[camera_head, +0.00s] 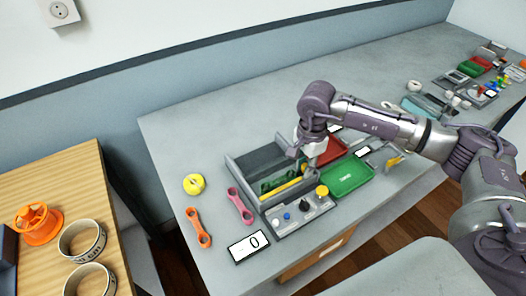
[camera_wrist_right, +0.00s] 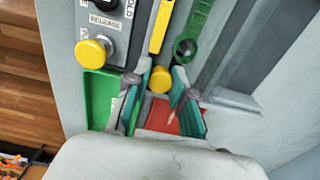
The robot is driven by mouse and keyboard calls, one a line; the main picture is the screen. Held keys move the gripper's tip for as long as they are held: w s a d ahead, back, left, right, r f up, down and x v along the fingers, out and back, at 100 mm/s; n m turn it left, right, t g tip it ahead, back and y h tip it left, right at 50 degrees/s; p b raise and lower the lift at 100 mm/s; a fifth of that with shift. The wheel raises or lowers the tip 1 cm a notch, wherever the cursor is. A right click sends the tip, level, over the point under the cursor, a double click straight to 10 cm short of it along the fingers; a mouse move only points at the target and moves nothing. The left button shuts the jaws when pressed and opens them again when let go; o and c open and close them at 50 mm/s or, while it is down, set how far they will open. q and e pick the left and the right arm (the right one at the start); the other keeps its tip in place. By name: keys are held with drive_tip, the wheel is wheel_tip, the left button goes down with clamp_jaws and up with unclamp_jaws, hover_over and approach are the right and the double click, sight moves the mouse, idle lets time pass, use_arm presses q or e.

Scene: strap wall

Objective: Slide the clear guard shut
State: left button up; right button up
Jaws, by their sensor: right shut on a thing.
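My right gripper (camera_head: 309,163) is at the right end of a grey bench station (camera_head: 262,202). In the wrist view its two fingers (camera_wrist_right: 160,98) stand on either side of a round yellow knob (camera_wrist_right: 160,79) and close on it. I cannot clearly make out the clear guard's panel or how far along it sits. A green tool (camera_wrist_right: 194,38) lies in the station bay, which also shows in the head view (camera_head: 272,184). A yellow bar (camera_head: 284,190) runs along the bay's front edge. My left gripper is not in view.
The station's control panel has another yellow knob (camera_head: 322,190). A green tray (camera_head: 347,174) and a red tray (camera_head: 329,151) lie to the right. A pink strap (camera_head: 240,206), an orange strap (camera_head: 198,228) and a yellow roll (camera_head: 194,184) lie left, near a counter display (camera_head: 249,246).

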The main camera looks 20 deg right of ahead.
drive_tip(key=shift+s+f, duration=0.35)
drive_tip(key=shift+s, duration=0.35)
drive_tip(key=o, duration=0.6)
drive_tip(key=shift+s, duration=0.15)
drive_tip(key=shift+c, duration=0.2)
drive_tip(key=shift+r, duration=0.1)
drive_tip(key=shift+w+r+p, duration=0.25)
drive_tip(key=shift+r+p, duration=0.05)
drive_tip(key=shift+r, duration=0.15)
drive_tip(key=shift+d+r+p, duration=0.1)
drive_tip(key=shift+r+p, duration=1.15)
drive_tip(key=shift+r, duration=1.5)
